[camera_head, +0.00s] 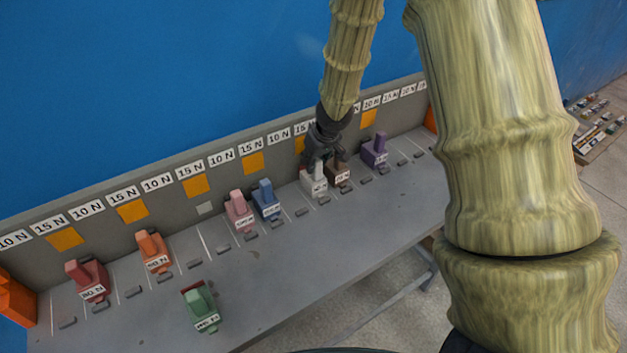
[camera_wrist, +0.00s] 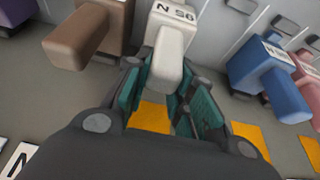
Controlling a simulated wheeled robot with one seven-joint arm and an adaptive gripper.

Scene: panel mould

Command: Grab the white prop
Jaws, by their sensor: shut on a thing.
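The white prop (camera_head: 313,180) stands upright on the grey bench, between the blue prop and the brown prop. In the wrist view the white prop (camera_wrist: 168,58) shows its label and its raised block, which lies between the two fingers. My gripper (camera_head: 318,160) is at the top of the white prop in the head view. In the wrist view my gripper (camera_wrist: 160,95) has its teal finger pads on both sides of the block, shut on it. The lower ends of the contact are partly hidden by the fingers.
The brown prop (camera_head: 338,173) stands close on the right. The blue prop (camera_head: 265,198) and pink prop (camera_head: 238,210) stand to the left, the purple prop (camera_head: 375,150) further right. A labelled back panel (camera_head: 222,178) rises behind.

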